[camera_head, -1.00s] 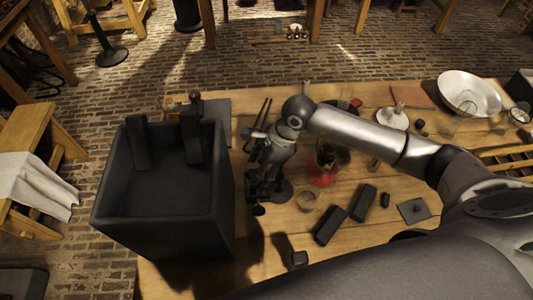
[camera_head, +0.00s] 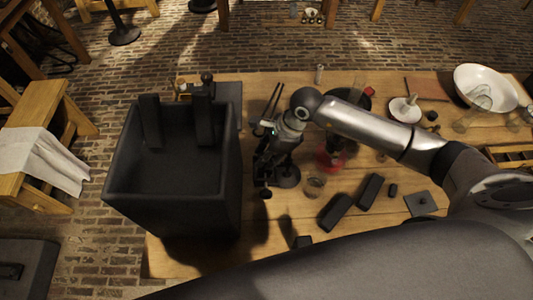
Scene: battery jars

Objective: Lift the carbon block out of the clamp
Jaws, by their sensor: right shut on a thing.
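My right gripper (camera_head: 270,158) is at the middle of the bench, just right of the big dark box, pointing down and shut. It is over a dark clamp (camera_head: 266,192) standing on the bench. The carbon block is dark and hard to tell apart from the gripper and clamp; it appears to be between the fingers, mostly hidden. I cannot tell whether it is still inside the clamp. My left gripper is not in view.
A tall open dark box (camera_head: 170,215) stands left of the clamp. Right of it are a glass (camera_head: 314,186), a red-based vessel (camera_head: 330,158), dark blocks (camera_head: 336,211) and a flat dark plate (camera_head: 420,203). A white bowl (camera_head: 486,88) is at the back right.

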